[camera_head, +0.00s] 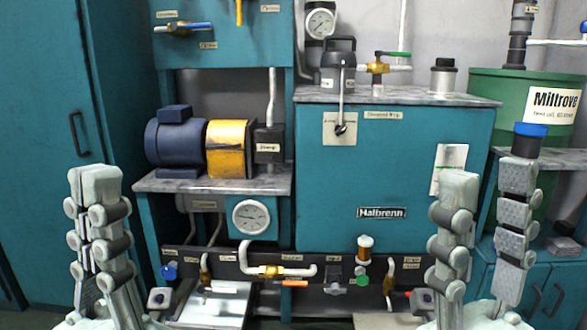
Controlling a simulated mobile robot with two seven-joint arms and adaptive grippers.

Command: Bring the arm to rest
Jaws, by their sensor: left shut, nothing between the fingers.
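My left gripper (96,180) stands upright at the lower left, in front of the teal cabinet. Its two pale, jointed fingers are closed together with nothing between them. My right gripper (484,178) stands upright at the lower right. Its two fingers are spread apart, with a clear gap between them, and I see nothing held in it. Both grippers point up and are in front of the hydraulic unit (330,205); neither appears to touch it.
A blue motor with a yellow coupling guard (229,148) sits on the left shelf. A pressure gauge (250,217) and pipes with valves are below. A blue-capped container (530,131) shows behind the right gripper's finger, near the green drum (500,95). A tall teal cabinet (60,110) stands left.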

